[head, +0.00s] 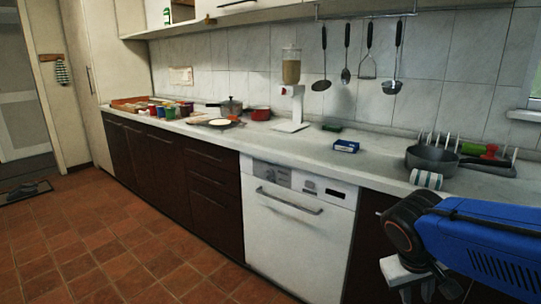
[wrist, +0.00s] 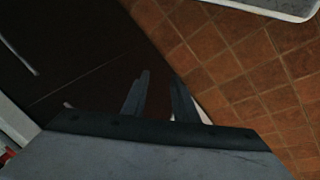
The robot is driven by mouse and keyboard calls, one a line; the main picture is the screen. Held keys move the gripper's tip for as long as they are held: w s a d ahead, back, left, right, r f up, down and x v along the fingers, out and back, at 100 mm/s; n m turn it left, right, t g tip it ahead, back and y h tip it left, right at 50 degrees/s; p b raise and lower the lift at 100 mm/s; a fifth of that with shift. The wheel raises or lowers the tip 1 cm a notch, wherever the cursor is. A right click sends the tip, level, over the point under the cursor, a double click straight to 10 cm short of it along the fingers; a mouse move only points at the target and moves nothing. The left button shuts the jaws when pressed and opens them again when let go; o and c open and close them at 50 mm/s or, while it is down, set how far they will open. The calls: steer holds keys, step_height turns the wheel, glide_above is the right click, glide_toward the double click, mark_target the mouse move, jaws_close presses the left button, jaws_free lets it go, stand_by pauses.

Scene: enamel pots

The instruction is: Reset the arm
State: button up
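My arm, blue with a dark joint, reaches in from the right of the head view, in front of the counter. The fingers of my gripper (wrist: 160,95) show in the wrist view as two dark prongs with a gap between them. Nothing is seen between them. They point toward the dark cabinet fronts (wrist: 85,60) and the tiled floor (wrist: 235,60). In the head view the gripper's fingers cannot be made out.
The counter (head: 340,170) runs along the wall above a white dishwasher (head: 297,218). A grey pan (head: 432,158), a striped cup (head: 426,180) and a blue box (head: 346,146) stand on it near my arm. Pots and jars stand farther left. The tiled floor (head: 110,245) at left is mostly open.

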steer(key=s+a+r+t+y, duration=0.1)
steer(key=s+a+t+y, duration=0.1)
steer(key=s, duration=0.3)
steer(key=shift+s+a+r+t+y, duration=0.25)
steer(key=shift+a+t+y, duration=0.15)
steer(key=shift+a+y, duration=0.4)
steer(key=shift+d, duration=0.1)
stand_by(1.2)
